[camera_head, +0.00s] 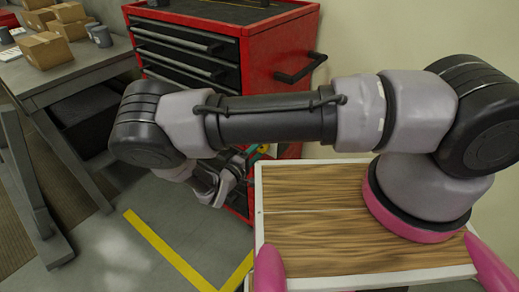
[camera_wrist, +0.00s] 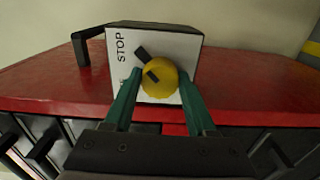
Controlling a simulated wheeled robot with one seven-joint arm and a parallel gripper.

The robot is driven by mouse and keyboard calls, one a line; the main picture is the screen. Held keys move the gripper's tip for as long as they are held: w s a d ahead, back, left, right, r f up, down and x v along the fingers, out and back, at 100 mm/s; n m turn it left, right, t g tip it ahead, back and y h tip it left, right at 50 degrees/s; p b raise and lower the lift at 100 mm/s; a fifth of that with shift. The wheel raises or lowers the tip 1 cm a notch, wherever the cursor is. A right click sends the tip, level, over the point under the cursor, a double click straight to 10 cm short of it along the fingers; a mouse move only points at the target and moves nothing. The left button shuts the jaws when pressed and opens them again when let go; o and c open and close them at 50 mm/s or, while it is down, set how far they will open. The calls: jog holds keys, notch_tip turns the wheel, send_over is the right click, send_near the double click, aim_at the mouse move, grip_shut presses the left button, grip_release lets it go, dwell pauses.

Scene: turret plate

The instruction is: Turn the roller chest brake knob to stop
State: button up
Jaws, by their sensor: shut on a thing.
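The brake knob (camera_wrist: 163,82) is a round yellow knob with black marks, on a white plate (camera_wrist: 186,46) on a dark box. The word STOP reads vertically at the plate's left; a second label below it is mostly hidden by a finger. My gripper (camera_wrist: 160,74) has its two teal fingers on either side of the knob and is shut on it. A black bar points from the knob toward the upper left, near STOP. In the head view my arm hides most of the gripper; a small yellow bit (camera_head: 263,148) shows beside the red chest (camera_head: 268,58).
The red chest has black drawers and a black side handle (camera_head: 301,68). A wooden-topped surface with a white rim (camera_head: 258,215) is at the lower right. A grey workbench (camera_head: 75,75) with boxes stands at left. Open floor with yellow tape (camera_head: 165,245) lies between.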

jog(key=shift+w+a+r, duration=0.15)
jog(key=shift+a+r, duration=0.05)
jog(key=shift+r, duration=0.1)
jog(key=o, duration=1.1)
jog(key=shift+c, duration=0.2)
jog(key=o, duration=0.3)
jog(key=shift+f, duration=0.1)
jog(key=shift+d, duration=0.1)
jog(key=v, duration=1.1)
